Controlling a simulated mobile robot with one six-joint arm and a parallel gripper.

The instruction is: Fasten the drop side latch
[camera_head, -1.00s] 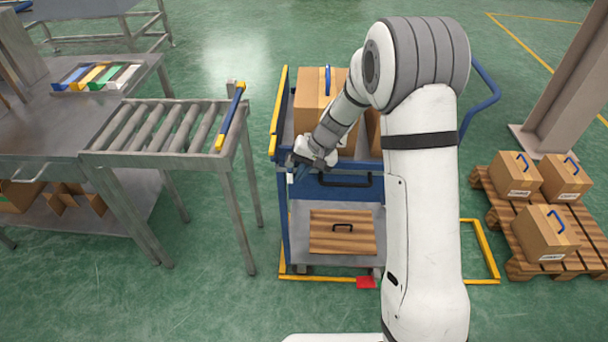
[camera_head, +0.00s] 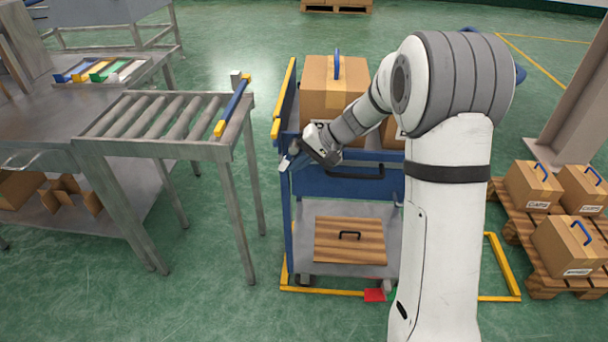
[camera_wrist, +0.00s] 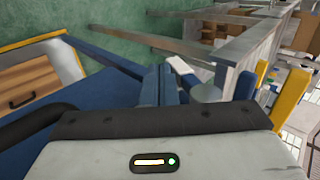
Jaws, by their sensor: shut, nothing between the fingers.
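The blue drop side (camera_head: 335,187) of the cart stands upright at its near face, with a black handle (camera_head: 357,172). My gripper (camera_head: 292,158) is at the left end of the drop side, beside the cart's blue corner post (camera_head: 286,205). In the wrist view the fingers of my gripper (camera_wrist: 158,86) are together and empty, over the end of the blue panel (camera_wrist: 100,62). A small pale piece, seemingly the latch (camera_wrist: 182,66), lies just right of the fingertips; contact cannot be told. The catch's exact position is unclear.
Cartons (camera_head: 325,95) fill the cart top. A wooden board (camera_head: 350,250) lies on its lower shelf. A roller table (camera_head: 165,125) stands left across a narrow gap. A pallet (camera_head: 548,282) with labelled boxes is at right.

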